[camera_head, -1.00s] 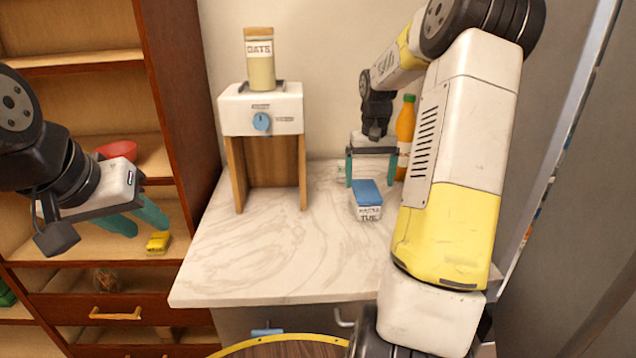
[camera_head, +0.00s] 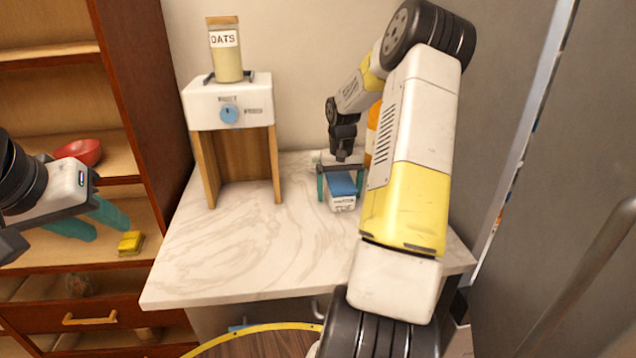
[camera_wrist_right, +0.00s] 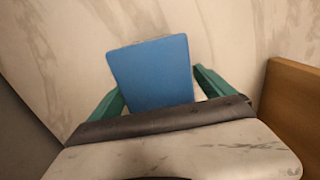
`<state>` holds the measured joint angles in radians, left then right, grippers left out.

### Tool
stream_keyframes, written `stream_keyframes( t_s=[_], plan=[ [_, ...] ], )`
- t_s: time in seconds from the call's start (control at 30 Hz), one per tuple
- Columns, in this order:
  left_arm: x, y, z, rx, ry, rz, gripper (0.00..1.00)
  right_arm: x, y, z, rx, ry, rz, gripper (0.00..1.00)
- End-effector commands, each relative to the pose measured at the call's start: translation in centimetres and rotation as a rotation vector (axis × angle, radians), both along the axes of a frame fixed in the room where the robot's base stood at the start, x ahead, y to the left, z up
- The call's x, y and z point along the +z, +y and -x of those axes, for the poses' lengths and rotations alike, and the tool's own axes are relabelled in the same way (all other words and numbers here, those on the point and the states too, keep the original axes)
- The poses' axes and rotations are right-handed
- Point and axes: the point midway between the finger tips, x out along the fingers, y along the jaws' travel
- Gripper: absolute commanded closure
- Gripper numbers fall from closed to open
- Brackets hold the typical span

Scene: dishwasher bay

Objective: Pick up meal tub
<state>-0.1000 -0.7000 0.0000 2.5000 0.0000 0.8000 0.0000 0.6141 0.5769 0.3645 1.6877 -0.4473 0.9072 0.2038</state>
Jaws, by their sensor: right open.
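The meal tub (camera_head: 342,188) is a small white container with a blue lid and dark lettering on its front. It stands on the marble counter. My right gripper (camera_head: 338,184) is open over it, with one teal finger on each side of the tub. In the right wrist view the blue lid (camera_wrist_right: 151,73) lies between the fingers of the right gripper (camera_wrist_right: 155,90), and the tub's sides are mostly hidden below it. My left gripper (camera_head: 98,220) is in front of the wooden shelves at the left, with two teal fingers apart and nothing between them.
An oats dispenser (camera_head: 228,103) with a blue knob stands at the counter's back left. An orange bottle (camera_head: 373,120) is partly hidden behind my right arm. A red bowl (camera_head: 79,151) and a yellow block (camera_head: 131,243) sit on the shelves. The counter (camera_head: 235,250) is clear in front.

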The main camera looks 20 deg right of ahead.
Motion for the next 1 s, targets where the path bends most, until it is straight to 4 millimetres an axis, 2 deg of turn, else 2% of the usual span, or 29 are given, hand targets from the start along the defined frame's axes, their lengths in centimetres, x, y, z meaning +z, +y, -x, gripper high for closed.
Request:
stream_keyframes(
  t_s=[0.1,0.57,0.6,0.83,1.0],
  plan=[
    [0.0,0.0,0.0,0.000,0.000,0.000,0.64,0.0,0.0,0.0,0.000,0.000,0.000,0.07],
    [0.0,0.0,0.0,0.000,0.000,0.000,0.64,0.1,0.0,0.0,-0.001,0.000,0.000,0.97],
    [0.0,0.0,0.0,0.000,0.000,0.000,0.64,0.2,0.0,0.0,0.000,-0.001,0.000,1.00],
    [0.0,0.0,0.0,0.000,0.000,0.000,0.64,0.3,0.0,0.0,-0.001,-0.002,0.001,1.00],
    [0.0,0.0,0.0,0.000,0.000,0.000,0.64,1.2,-0.1,-0.1,-0.002,-0.002,0.001,1.00]
  ],
)
